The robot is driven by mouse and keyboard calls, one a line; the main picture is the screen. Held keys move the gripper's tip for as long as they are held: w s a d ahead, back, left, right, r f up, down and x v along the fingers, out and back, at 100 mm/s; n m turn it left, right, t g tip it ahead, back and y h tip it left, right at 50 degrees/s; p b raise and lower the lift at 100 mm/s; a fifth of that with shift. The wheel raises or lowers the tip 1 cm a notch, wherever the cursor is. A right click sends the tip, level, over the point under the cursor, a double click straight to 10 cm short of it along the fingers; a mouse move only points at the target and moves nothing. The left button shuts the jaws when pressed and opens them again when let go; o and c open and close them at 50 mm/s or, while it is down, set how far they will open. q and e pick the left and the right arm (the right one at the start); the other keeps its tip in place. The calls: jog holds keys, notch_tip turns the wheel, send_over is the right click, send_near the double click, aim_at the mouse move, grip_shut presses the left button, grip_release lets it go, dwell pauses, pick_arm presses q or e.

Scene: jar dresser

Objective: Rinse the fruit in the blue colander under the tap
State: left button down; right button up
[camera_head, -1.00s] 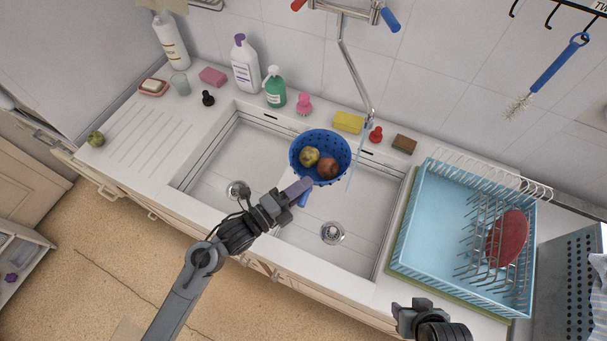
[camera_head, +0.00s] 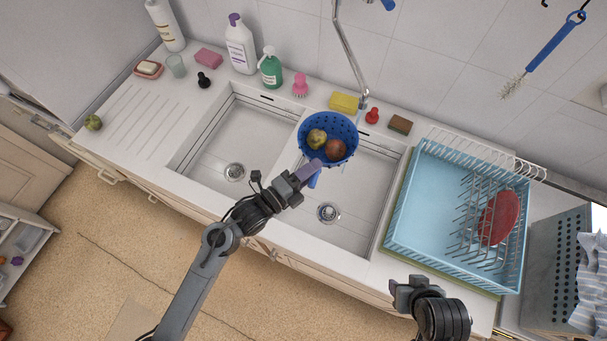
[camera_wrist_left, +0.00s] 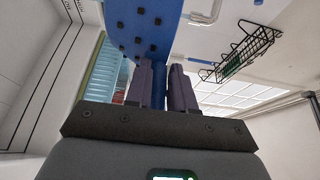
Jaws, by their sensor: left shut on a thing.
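The blue colander (camera_head: 309,150) is held over the divider and right basin of the sink, its rim just below and left of the tap's end (camera_head: 361,101). A yellow-green fruit (camera_head: 316,138) and a reddish-brown fruit (camera_head: 336,149) lie in it. My left gripper (camera_head: 313,171) is shut on its blue handle; the left wrist view shows the handle between the purple fingers (camera_wrist_left: 164,90) and the colander's perforated underside (camera_wrist_left: 140,30).
A light-blue dish rack (camera_head: 410,225) with a red plate (camera_head: 499,218) stands right of the sink. A yellow sponge (camera_head: 344,102), a red stopper (camera_head: 372,116) and several bottles line the back. A green fruit (camera_head: 93,123) sits at the counter's left end. The left basin (camera_head: 235,140) is empty.

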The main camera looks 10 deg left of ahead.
aim_at(339, 154)
pick_arm(q)
jog(key=b+x, duration=0.1)
jog(key=x, duration=0.2)
jog(key=shift+w+d+f+b, duration=0.15)
jog(key=shift+f+b, duration=0.2)
jog(key=shift+f+b+x, duration=0.15)
jog(key=shift+b+x, duration=0.35)
jog(key=shift+x, duration=0.45)
jog(key=shift+f+b+x, duration=0.2)
jog(key=shift+b+x, duration=0.35)
jog(key=shift+x, duration=0.4)
jog(key=shift+f+b+x, duration=0.15)
jog(key=shift+b+x, duration=0.35)
jog(key=shift+x, duration=0.45)
pick_arm(e)
jog(key=shift+f, duration=2.55)
pick_arm(q)
jog(key=shift+w+d, duration=0.3)
jog(key=shift+d, duration=0.05)
pick_arm(e)
jog(key=shift+f, duration=0.2)
jog(key=shift+d, duration=0.1)
